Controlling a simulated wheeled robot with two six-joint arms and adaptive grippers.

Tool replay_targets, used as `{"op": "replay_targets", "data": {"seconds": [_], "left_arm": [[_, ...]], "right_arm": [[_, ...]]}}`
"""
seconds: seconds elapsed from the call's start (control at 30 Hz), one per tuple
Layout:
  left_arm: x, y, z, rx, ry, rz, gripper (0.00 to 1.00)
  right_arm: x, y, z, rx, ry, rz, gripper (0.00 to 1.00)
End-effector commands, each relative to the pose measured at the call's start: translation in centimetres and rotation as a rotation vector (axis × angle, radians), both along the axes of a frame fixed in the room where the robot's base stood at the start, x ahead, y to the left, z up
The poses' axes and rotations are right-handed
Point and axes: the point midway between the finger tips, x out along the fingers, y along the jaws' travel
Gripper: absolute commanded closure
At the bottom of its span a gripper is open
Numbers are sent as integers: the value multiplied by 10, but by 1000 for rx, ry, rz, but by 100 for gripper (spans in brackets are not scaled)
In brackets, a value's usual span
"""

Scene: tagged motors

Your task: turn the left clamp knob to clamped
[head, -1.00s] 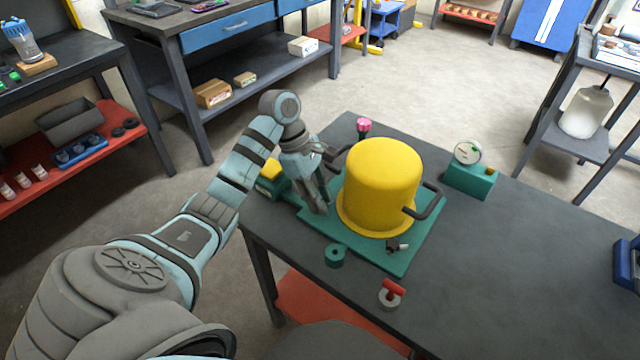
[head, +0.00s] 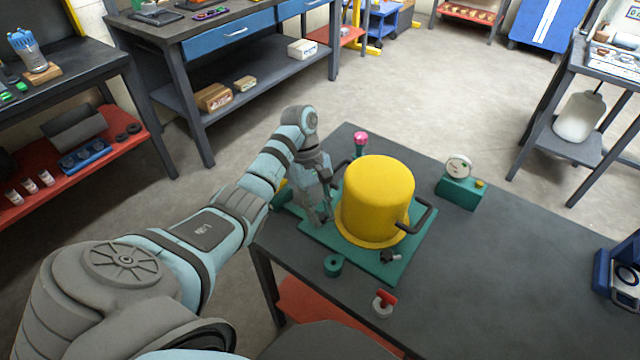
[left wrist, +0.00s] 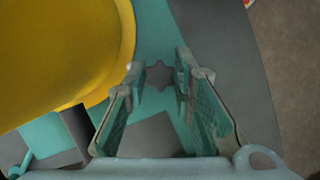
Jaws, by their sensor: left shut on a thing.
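The yellow motor (head: 376,198) stands upright on a teal base plate (head: 405,262) on the dark table. My left gripper (head: 322,215) points down at the left side of the motor. My left gripper hides this knob in the head view. Another dark knob (head: 389,256) shows at the plate's front, right of the gripper. My right gripper is out of view.
A pink-topped knob (head: 360,142) stands behind the motor. A gauge on a teal block (head: 460,190) is to the right. A teal ring (head: 333,266) and a red-handled part (head: 384,303) lie in front. The table's right side is mostly clear.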

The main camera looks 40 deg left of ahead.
Motion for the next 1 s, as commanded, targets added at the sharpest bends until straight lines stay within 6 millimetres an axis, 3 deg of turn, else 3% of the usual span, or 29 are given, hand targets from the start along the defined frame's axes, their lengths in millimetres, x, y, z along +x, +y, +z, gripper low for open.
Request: {"op": "replay_targets", "data": {"seconds": [0.3,0.33,0.43,0.77,0.87,1.0], "left_arm": [[1,1,1,2,-3,1,100],[1,1,1,2,-3,1,74],[1,1,1,2,-3,1,58],[1,0,0,1,-3,5,57],[1,1,-3,0,-5,53,57],[0,2,-10,2,-9,229,57]], "right_arm": [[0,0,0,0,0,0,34],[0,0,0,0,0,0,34],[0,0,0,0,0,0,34],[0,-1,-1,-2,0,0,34],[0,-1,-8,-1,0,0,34],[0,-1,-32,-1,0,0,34]]}}
